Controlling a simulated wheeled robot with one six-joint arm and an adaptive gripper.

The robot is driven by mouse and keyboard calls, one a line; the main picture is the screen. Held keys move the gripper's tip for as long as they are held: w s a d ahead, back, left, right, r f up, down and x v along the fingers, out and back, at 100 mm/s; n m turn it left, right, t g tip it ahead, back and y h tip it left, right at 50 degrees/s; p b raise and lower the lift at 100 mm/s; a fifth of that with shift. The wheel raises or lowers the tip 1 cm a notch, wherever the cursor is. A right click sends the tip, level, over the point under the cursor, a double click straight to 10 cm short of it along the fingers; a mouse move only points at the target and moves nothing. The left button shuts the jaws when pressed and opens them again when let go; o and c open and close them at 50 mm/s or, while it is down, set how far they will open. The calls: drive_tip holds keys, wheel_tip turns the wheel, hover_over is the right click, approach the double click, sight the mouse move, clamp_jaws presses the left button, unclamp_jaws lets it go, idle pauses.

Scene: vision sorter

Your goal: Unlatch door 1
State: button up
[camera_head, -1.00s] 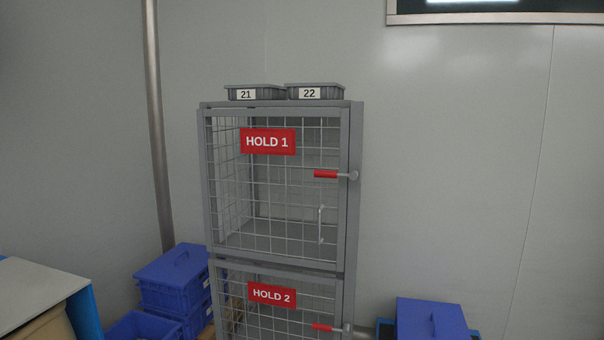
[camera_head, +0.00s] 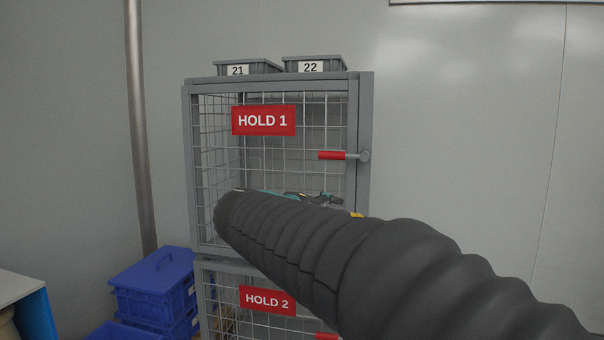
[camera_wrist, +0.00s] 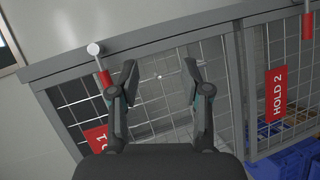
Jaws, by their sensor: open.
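Door 1 is the upper mesh door with the red HOLD 1 sign (camera_head: 263,121), standing shut in its grey frame (camera_head: 365,120). Its latch has a red grip (camera_head: 331,155) lying level across the door's right edge, with a round grey pivot on the frame. In the wrist view the latch's red grip (camera_wrist: 105,79) is beside the left finger; I cannot tell whether they touch. My gripper (camera_wrist: 160,67) is open and empty, facing the mesh. In the head view my arm covers the door's lower right, including its pull handle, and much of the gripper.
Below is the HOLD 2 door (camera_head: 267,300) with its own red latch (camera_head: 326,336), mostly hidden. Grey bins 21 (camera_head: 262,67) and 22 (camera_head: 330,64) sit on the cabinet. Blue crates (camera_head: 152,285) stand at lower left. The wall right of the cabinet is clear.

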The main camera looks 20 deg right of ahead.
sight(327, 156)
drive_tip(key=w+a+r+n+t+h+b, duration=0.1)
drive_tip(key=w+a+r+t+h+b, duration=0.2)
drive_tip(key=w+r, duration=0.45)
drive_tip(key=shift+h, duration=0.5)
drive_tip(key=p+x, duration=0.1)
drive_tip(key=x, duration=1.2)
drive_tip(key=shift+w+f+p, duration=0.15)
drive_tip(key=shift+w+p, duration=0.05)
drive_tip(key=shift+p, duration=0.2)
clamp_jaws()
drive_tip(key=shift+a, duration=0.1)
